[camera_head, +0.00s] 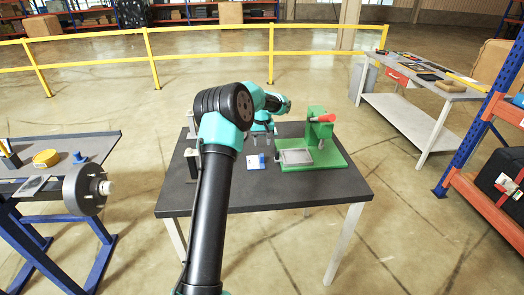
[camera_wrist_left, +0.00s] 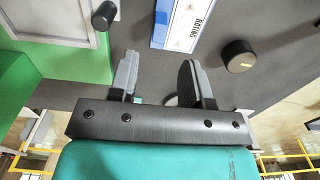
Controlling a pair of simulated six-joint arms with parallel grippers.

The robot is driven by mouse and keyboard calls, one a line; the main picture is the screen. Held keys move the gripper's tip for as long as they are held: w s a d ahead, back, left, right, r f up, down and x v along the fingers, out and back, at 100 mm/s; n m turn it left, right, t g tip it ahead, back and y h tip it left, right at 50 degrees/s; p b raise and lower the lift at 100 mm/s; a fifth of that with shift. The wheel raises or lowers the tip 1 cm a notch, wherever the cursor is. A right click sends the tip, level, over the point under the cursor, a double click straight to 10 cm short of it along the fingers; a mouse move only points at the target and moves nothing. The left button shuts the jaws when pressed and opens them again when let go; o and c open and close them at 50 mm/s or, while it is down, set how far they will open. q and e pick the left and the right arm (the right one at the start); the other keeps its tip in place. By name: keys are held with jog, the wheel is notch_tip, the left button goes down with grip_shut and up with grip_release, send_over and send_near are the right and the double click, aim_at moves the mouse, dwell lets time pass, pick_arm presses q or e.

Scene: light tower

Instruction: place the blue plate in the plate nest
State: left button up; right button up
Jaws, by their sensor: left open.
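The blue plate (camera_head: 256,162), a small blue and white label plate, lies flat on the dark table. In the left wrist view its white face (camera_wrist_left: 180,25) shows a blue border and printed text, cut off by the top edge. The plate nest seems to be the grey framed recess (camera_head: 296,156) on the green fixture base; part of it shows in the left wrist view (camera_wrist_left: 50,20). My left gripper (camera_head: 263,135) is over the table, behind the plate in the head view. Its fingers (camera_wrist_left: 158,75) are apart, with no plate between them. My right gripper is not in view.
A green upright with a red handle (camera_head: 323,118) stands on the green base (camera_head: 330,158). A black round knob (camera_wrist_left: 238,55) is near the plate. A side bench (camera_head: 60,150) stands left; a white-legged workbench (camera_head: 415,110) stands right.

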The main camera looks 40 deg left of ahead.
pick_arm(q)
jog(key=shift+r, duration=1.6)
